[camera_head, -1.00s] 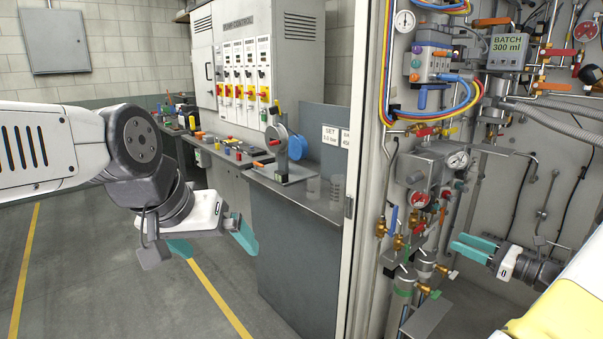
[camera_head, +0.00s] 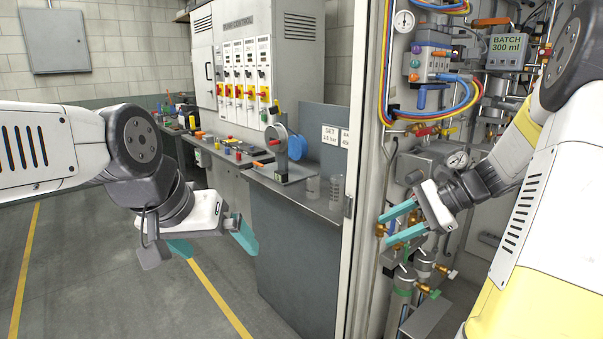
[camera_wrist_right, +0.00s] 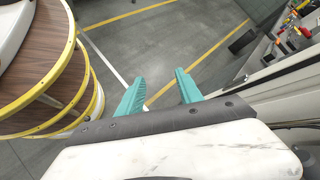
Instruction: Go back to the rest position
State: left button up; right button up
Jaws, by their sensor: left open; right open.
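My left gripper (camera_head: 212,246) hangs over the floor in front of the bench in the head view. Its teal fingers are spread and hold nothing. My right gripper (camera_head: 398,225) is in front of the pump panel, with its teal fingers pointing left. Its fingers are apart with nothing between them. In the right wrist view the fingers of my right gripper (camera_wrist_right: 160,92) are apart over open grey floor. My right arm and gripper hide part of the panel's valves and fittings.
The panel carries a pressure gauge (camera_head: 404,21), coloured hoses and several valves. A door frame (camera_head: 367,150) stands left of it. The bench (camera_head: 300,240) holds a clamp device and two clear beakers (camera_head: 336,190). A round-tiered wooden structure (camera_wrist_right: 40,70) is left in the wrist view.

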jog(key=s+a+r+n+t+h, duration=0.1)
jog(key=s+a+r+n+h, duration=0.2)
jog(key=s+n, duration=0.4)
jog(key=s+a+r+n+t+h, duration=0.2)
jog(key=s+a+r+n+h, duration=0.2)
jog(key=s+n, duration=0.4)
jog(key=shift+s+h, duration=0.3)
jog(key=shift+s, duration=0.65)
